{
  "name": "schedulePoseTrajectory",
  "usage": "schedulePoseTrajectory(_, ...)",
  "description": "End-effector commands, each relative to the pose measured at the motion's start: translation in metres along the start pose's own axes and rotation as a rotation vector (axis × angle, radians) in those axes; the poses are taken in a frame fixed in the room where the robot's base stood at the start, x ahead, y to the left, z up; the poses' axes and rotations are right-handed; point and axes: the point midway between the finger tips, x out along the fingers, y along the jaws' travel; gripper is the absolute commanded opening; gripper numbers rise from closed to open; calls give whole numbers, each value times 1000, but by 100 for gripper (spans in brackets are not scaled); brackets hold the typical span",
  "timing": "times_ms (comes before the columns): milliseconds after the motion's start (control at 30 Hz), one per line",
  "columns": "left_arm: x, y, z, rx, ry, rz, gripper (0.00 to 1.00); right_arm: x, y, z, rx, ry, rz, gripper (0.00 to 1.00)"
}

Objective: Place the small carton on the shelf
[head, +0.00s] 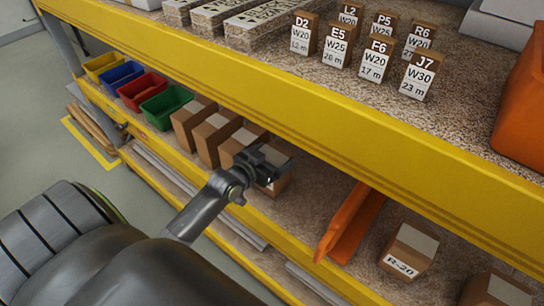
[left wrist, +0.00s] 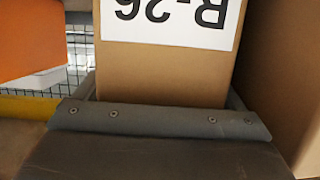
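The small carton (left wrist: 165,75) is brown cardboard with a white label reading R-26, upside down in the left wrist view. In the head view it shows (head: 275,186) at the right end of a row of cartons on the lower shelf (head: 310,195), mostly hidden by my gripper. My left gripper (head: 268,168) has a dark finger against each side of the carton and appears shut on it. Whether the carton's underside touches the shelf is hidden. My right gripper is not in view.
Several brown cartons (head: 212,133) stand close to the left. An orange divider (head: 350,225) and a carton labelled R-20 (head: 408,250) are to the right. The yellow upper beam (head: 300,125) hangs close above. Bare shelf lies between gripper and divider.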

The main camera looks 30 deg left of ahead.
Motion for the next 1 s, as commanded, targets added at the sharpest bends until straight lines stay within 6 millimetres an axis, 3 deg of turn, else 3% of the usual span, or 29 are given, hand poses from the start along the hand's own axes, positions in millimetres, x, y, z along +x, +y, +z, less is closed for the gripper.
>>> schedulePoseTrajectory(267, -5, 0, -2, 2, -1, 0, 91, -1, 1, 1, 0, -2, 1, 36)
schedulePoseTrajectory(733, -91, 0, -1, 3, -2, 1, 91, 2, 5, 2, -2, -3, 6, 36)
schedulePoseTrajectory(1000, -118, 0, -2, 1, -1, 1, 91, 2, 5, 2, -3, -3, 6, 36)
